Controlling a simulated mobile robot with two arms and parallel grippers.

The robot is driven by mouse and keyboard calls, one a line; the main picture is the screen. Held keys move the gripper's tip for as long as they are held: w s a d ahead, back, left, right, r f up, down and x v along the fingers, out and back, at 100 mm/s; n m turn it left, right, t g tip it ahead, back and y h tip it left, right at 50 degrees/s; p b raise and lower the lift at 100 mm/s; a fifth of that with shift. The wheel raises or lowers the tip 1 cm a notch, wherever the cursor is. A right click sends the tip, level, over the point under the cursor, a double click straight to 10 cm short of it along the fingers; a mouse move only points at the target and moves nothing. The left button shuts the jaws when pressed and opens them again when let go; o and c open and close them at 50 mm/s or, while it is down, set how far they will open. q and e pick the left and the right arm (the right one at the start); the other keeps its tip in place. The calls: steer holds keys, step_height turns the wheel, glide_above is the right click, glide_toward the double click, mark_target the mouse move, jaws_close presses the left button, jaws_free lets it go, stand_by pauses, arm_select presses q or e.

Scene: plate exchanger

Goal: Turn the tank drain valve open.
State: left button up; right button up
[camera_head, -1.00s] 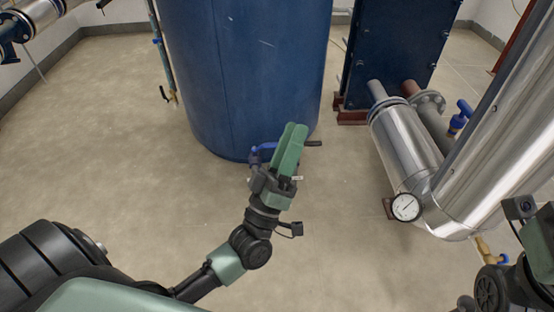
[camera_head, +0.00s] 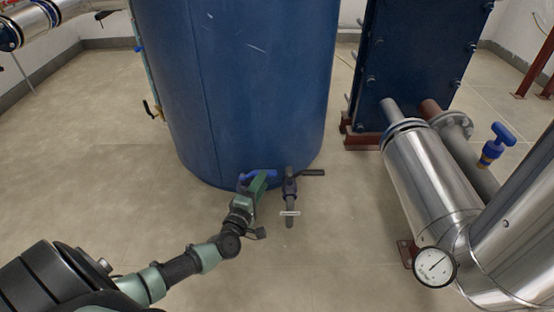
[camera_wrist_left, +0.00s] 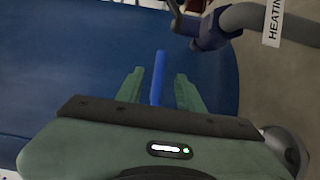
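The big blue tank (camera_head: 245,90) stands on the floor in the head view. At its foot is a blue valve lever (camera_head: 262,173), partly hidden by my left gripper (camera_head: 262,183). In the left wrist view the blue lever (camera_wrist_left: 158,78) stands between the two green fingers of my left gripper (camera_wrist_left: 160,92). The fingers are open, with a gap visible on both sides of the lever. The valve body under the lever is hidden. My right gripper is out of view.
Just right of my left gripper, a grey pipe with a black-handled valve (camera_head: 290,187) carries a white label (camera_head: 290,213). A silver insulated pipe (camera_head: 430,180) with a gauge (camera_head: 435,267) stands at right. The floor at left is clear.

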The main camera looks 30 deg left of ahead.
mark_target(269, 170)
arm_select(q)
steer(key=w+b, duration=0.1)
steer(key=w, duration=0.1)
steer(key=w+b, duration=0.1)
steer(key=w, duration=0.1)
steer(key=w+a+b, duration=0.1)
steer(key=w, duration=0.2)
steer(key=shift+a+f, duration=0.1)
steer(key=shift+w+b, duration=0.35)
jaws_close()
stand_by(1.0)
